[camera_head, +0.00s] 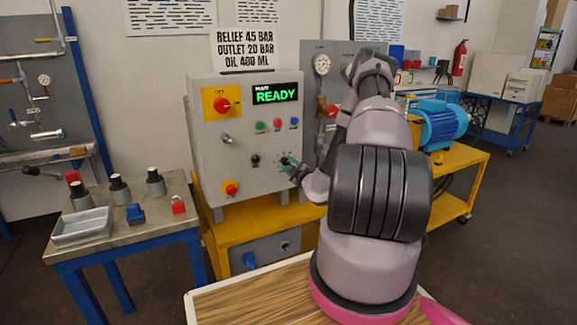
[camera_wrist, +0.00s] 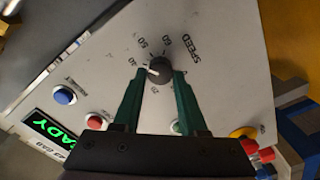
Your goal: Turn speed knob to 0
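In the head view my gripper (camera_head: 288,166) is at the lower right of the grey control box (camera_head: 215,155); the knob is mostly hidden there.
The display (camera_head: 275,94) reads READY. A side table (camera_head: 130,225) with a tray stands left.

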